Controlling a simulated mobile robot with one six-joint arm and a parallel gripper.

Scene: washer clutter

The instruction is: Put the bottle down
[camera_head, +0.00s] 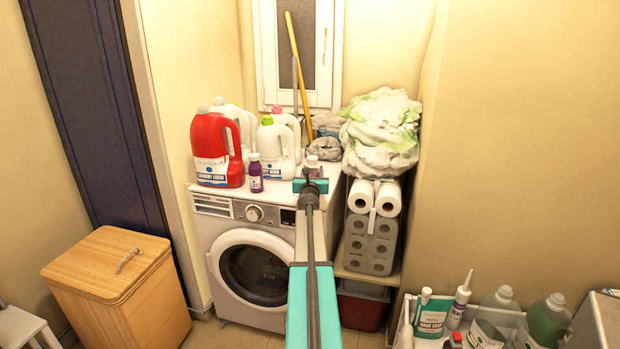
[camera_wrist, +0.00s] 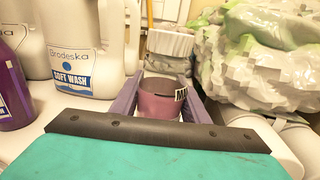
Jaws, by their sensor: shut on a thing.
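My gripper (camera_head: 311,184) is over the front right part of the washer top (camera_head: 272,191). The bottle looks roughly upright. Its base is hidden, so I cannot tell whether it touches the washer top.
A red jug (camera_head: 215,150), a purple bottle (camera_head: 256,173) and several white jugs (camera_head: 273,150) stand left of my gripper. Crumpled laundry (camera_head: 382,130) and paper rolls (camera_head: 372,240) are at the right. A little bare washer top lies between the purple bottle and my gripper.

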